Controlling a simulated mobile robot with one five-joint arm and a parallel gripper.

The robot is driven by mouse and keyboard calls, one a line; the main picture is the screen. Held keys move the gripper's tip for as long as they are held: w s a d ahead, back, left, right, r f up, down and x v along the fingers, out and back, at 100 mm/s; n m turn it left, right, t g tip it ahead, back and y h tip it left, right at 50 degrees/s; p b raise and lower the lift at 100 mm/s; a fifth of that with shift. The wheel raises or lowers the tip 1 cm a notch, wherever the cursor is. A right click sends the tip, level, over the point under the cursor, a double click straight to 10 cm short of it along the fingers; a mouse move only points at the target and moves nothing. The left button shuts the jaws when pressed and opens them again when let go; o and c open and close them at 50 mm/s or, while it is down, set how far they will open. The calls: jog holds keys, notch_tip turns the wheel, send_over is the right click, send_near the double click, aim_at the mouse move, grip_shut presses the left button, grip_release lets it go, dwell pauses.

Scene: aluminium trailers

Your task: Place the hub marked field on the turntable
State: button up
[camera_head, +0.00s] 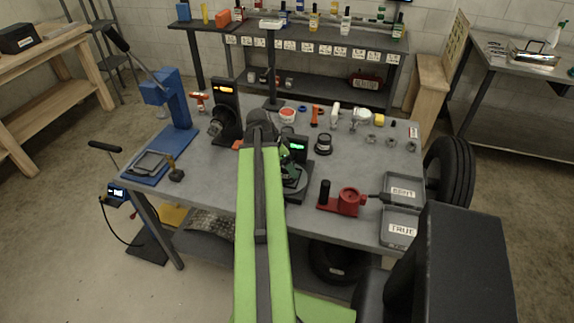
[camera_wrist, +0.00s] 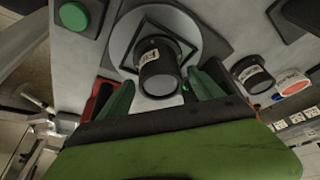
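A dark cylindrical hub (camera_wrist: 158,66) with a pale label stands on the turntable (camera_wrist: 122,42), a round plate with a diamond-shaped part, in the wrist view. Its label is tilted and hard to read, perhaps starting "FI". My gripper (camera_wrist: 163,80) has its two green fingers on either side of this hub, with small gaps showing; it looks open. In the head view my arm mostly hides the hub and turntable; my gripper (camera_head: 288,178) shows there as green. A second dark labelled hub (camera_head: 323,143) stands on the table beyond; it also shows in the wrist view (camera_wrist: 253,73).
A red fixture (camera_head: 347,201) and two labelled grey trays (camera_head: 404,189) are on the table's right side. A black stand with an orange display (camera_head: 226,105) and a blue press (camera_head: 172,105) are to the left. Small parts line the back edge.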

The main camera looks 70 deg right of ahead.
jog(key=shift+r, duration=0.15)
jog(key=p+v, duration=1.1)
jog(key=v, duration=0.1)
jog(key=w+a+f+n+t, duration=0.1)
jog(key=w+a+n+t, duration=0.1)
jog(key=w+a+n, duration=1.5)
jog(key=w+a+n+y, duration=0.1)
jog(key=w+a+n, duration=0.2)
jog(key=a, duration=0.9)
jog(key=w+a+n+y, duration=0.1)
jog(key=w+a+n, duration=0.2)
jog(key=w+a, duration=0.4)
jog(key=w+a+n+t+y, duration=0.1)
jog(key=w+a+n, duration=0.2)
jog(key=a, duration=1.5)
jog(key=shift+w+f+n, duration=0.3)
jog(key=shift+w+f, duration=0.15)
jog(key=shift+w, duration=0.5)
